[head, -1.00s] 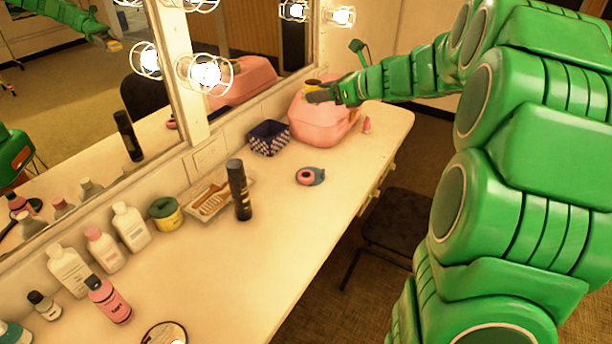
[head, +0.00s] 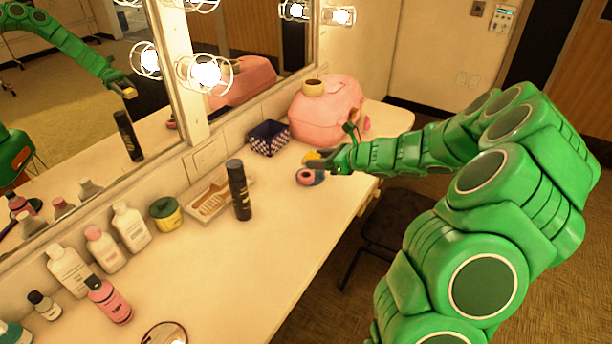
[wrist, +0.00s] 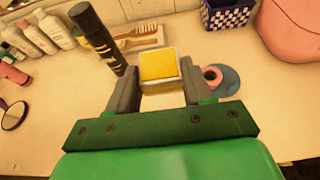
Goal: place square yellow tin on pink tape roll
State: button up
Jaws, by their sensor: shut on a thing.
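My gripper (head: 322,161) is shut on the square yellow tin (head: 312,155). In the wrist view the tin (wrist: 159,65) sits between the two fingers, with its yellow top facing the camera and pale sides. The pink tape roll (head: 304,177) lies flat on the white counter, on or against a blue round thing (head: 320,176). In the head view the tin appears just above the roll, held clear of the counter. In the wrist view the roll (wrist: 211,75) shows just right of the right finger, not directly beneath the tin.
A pink case (head: 325,118) with a tan ring (head: 313,87) on top stands behind. A checkered blue box (head: 268,138), a tall black can (head: 239,190) and a tray with a brush (head: 207,200) are nearby. The counter's front is clear.

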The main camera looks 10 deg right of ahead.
notch_tip(320, 180, down, 2)
jog(key=shift+w+f, duration=0.1)
jog(key=shift+f, duration=0.1)
jog(key=w+f, duration=0.4)
jog(key=w, duration=0.5)
send_over(312, 177)
jog(key=shift+s+f, duration=0.15)
jog(key=shift+f, duration=1.2)
jog(key=shift+s+f, duration=0.15)
jog(key=shift+f, duration=1.15)
jog(key=shift+w+f, duration=0.1)
jog(key=shift+w+f, duration=0.1)
jog(key=shift+f, duration=0.05)
jog(key=shift+w+f, duration=0.1)
jog(key=shift+f, duration=1.5)
jog(key=shift+f, duration=0.2)
